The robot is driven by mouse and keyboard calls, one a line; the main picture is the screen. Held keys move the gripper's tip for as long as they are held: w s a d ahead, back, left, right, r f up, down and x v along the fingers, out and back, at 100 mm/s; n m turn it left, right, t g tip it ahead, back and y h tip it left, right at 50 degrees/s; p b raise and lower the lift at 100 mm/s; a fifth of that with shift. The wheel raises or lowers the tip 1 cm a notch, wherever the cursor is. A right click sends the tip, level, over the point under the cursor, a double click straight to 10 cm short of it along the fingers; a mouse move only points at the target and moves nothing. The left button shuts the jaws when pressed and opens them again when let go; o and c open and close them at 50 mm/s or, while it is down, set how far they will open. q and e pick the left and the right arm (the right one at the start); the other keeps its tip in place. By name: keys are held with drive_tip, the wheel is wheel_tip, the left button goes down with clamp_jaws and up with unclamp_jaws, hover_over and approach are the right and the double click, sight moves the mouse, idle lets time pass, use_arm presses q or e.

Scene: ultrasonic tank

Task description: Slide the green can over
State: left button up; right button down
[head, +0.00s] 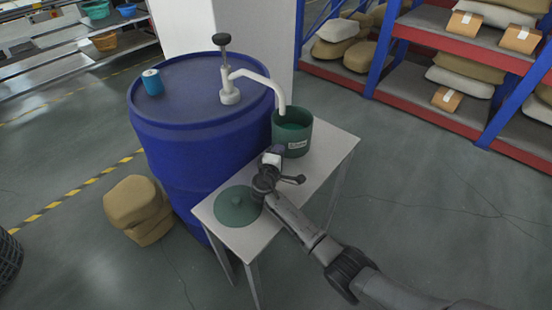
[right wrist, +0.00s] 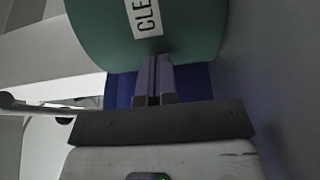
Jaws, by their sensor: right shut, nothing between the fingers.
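The green can (head: 292,132) stands upright and open on the small grey table, under the end of the white pump spout (head: 270,82). It has a white label and green liquid shows inside. In the right wrist view the can (right wrist: 190,30) fills the top, with part of its label visible. My right gripper (head: 278,152) is at the near-left side of the can. Its fingers (right wrist: 154,82) are shut with nothing between them, and their tips are at the can's wall. I cannot tell if they touch it. My left gripper is not in view.
A blue drum (head: 185,130) with the pump stands against the table's left side. A blue cap-like cylinder (head: 152,82) sits on it. A green lid (head: 238,206) lies on the table's near end. The table (head: 325,158) is bare right of the can. Sacks (head: 138,208) lie on the floor.

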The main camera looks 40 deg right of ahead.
sight(306, 143)
drive_tip(key=shift+w+d, duration=0.2)
drive_tip(key=d, duration=0.3)
drive_tip(key=s+d, duration=0.1)
drive_tip(key=d, duration=0.3)
drive_tip(key=s+d, duration=0.1)
drive_tip(key=d, duration=0.3)
drive_tip(key=shift+d+b, duration=0.15)
drive_tip(key=shift+b, duration=0.2)
